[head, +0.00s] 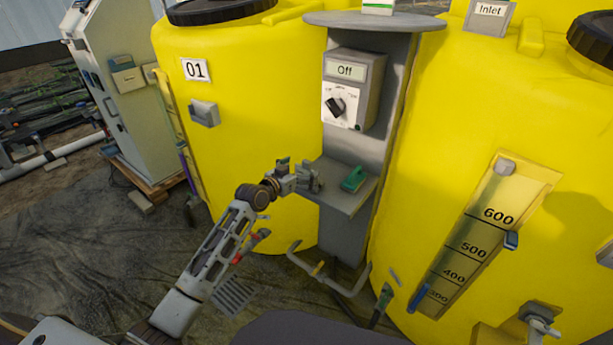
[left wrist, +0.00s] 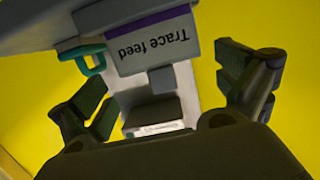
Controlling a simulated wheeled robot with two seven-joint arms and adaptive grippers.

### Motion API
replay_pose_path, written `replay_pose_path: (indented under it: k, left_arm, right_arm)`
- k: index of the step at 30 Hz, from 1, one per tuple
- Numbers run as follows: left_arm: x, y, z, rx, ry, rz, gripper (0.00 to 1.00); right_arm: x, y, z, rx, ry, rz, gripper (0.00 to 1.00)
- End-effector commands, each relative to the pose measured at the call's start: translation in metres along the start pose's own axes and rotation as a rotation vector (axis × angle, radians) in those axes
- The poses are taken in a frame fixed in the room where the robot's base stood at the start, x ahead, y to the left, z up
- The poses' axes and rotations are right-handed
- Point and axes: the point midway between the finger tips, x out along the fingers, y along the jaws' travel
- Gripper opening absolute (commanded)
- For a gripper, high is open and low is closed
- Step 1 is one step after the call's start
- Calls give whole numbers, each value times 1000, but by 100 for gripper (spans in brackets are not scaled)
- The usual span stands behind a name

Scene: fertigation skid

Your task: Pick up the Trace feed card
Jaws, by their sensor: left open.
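The Trace feed card (left wrist: 155,42) shows in the left wrist view, upside down, pale with a purple band and dark lettering. A small grey block (left wrist: 163,80) is at its lettered edge. My left gripper (left wrist: 160,88) is open, with one dark finger on each side of the picture and the card's lettered part beyond and between them. I see no finger closed on the card. In the head view my left gripper (head: 312,180) is at the left edge of the grey shelf (head: 338,200); I cannot make out the card there. My right gripper is not in view.
A green item (head: 353,179) lies on the shelf, close to my left gripper. Above is a control box (head: 350,90) reading "Off". Yellow tanks (head: 240,120) stand on both sides of the grey post. A bent pipe (head: 330,277) is below the shelf.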

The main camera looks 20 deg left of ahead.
Motion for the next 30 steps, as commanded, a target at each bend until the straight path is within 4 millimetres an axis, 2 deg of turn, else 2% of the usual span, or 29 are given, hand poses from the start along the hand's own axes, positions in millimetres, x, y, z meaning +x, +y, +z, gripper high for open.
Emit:
replay_pose_path:
  k: [8, 23, 30]
  left_arm:
    - [17, 0, 1, -1, -1, 0, 100]
    - [18, 0, 1, 0, -1, -1, 100]
    - [18, 0, 1, 0, -1, -1, 72]
  right_arm:
    - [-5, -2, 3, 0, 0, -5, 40]
    - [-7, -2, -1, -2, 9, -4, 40]
    - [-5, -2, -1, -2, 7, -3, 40]
